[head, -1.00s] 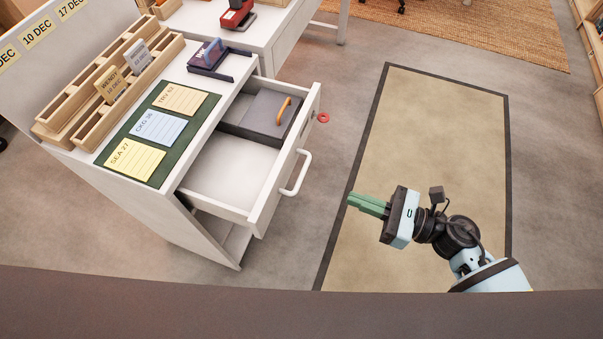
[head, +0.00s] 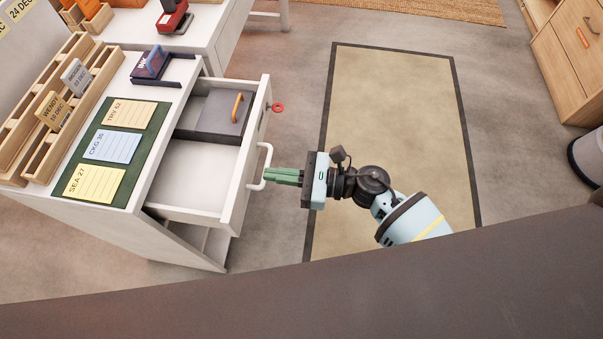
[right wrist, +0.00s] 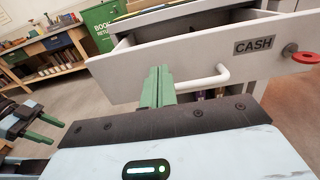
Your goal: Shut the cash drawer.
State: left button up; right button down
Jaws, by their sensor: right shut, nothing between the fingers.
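The cash drawer (head: 250,165) stands pulled out from the white cabinet (head: 150,190), with a white bar handle (head: 263,166) on its front. Its front, labelled CASH, fills the upper part of the right wrist view (right wrist: 200,54). A grey box with an orange handle (head: 225,115) sits in its far part; the near part is empty. My right gripper (head: 268,176) is shut and empty, its green fingertips at the near end of the handle. I cannot tell whether they touch it. My left gripper (right wrist: 52,134) shows at the left of the right wrist view, its fingers apart.
A red ring (head: 277,107) sticks out from the drawer front's far end. Card racks (head: 60,110), a green mat with cards (head: 137,165) and a dark blue stamp holder (head: 155,68) stand on the cabinet.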

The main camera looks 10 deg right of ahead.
aim_at(246, 172)
jog(key=shift+x, duration=1.8)
pick_arm(q)
jog(key=shift+d+r, duration=0.1)
jog(key=shift+r, duration=0.05)
pick_arm(e)
jog(key=shift+a, duration=0.1)
